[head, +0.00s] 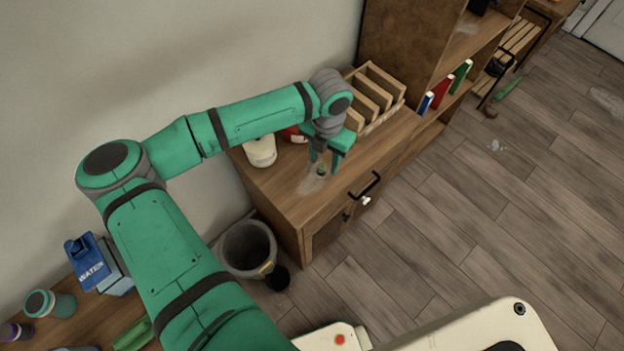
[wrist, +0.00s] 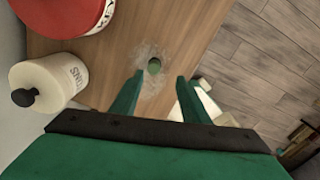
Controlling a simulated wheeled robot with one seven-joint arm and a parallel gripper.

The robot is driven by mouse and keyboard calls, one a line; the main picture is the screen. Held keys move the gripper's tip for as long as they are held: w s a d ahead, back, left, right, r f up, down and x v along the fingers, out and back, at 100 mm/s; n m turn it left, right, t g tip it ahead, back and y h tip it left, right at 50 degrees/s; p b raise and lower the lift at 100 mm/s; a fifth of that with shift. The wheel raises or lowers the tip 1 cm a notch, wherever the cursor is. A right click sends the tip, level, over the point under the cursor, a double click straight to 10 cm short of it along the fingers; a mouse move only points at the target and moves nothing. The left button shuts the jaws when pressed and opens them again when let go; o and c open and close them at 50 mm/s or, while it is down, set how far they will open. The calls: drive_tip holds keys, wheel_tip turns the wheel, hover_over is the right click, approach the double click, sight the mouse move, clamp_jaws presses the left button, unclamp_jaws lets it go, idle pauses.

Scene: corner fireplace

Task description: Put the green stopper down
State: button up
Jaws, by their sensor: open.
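The small green stopper (head: 321,169) sits on the wooden cabinet top (head: 285,185), near its front edge. In the wrist view the stopper (wrist: 154,66) shows ahead of my fingertips, on a pale scuffed patch of the wood. My gripper (head: 327,165) is over the cabinet top, close to the stopper. In the wrist view my gripper (wrist: 160,78) has its two green fingers spread apart with nothing held between them. The exact gap between fingertips and stopper is hard to judge.
A white jar (wrist: 45,85) with a dark knob and a red container (wrist: 62,15) stand left of my gripper. A wooden rack (head: 378,92) stands behind. A grey bin (head: 248,248) is on the floor beside the cabinet. A handle (head: 366,186) sticks out at the front.

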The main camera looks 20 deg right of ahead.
sight(323, 178)
drive_tip(key=shift+s+a+f, duration=0.1)
drive_tip(key=shift+s+f, duration=0.05)
drive_tip(key=shift+f, duration=1.3)
drive_tip(key=shift+s+f, duration=0.15)
drive_tip(key=shift+f, duration=1.25)
drive_tip(key=shift+c, duration=0.7)
clamp_jaws()
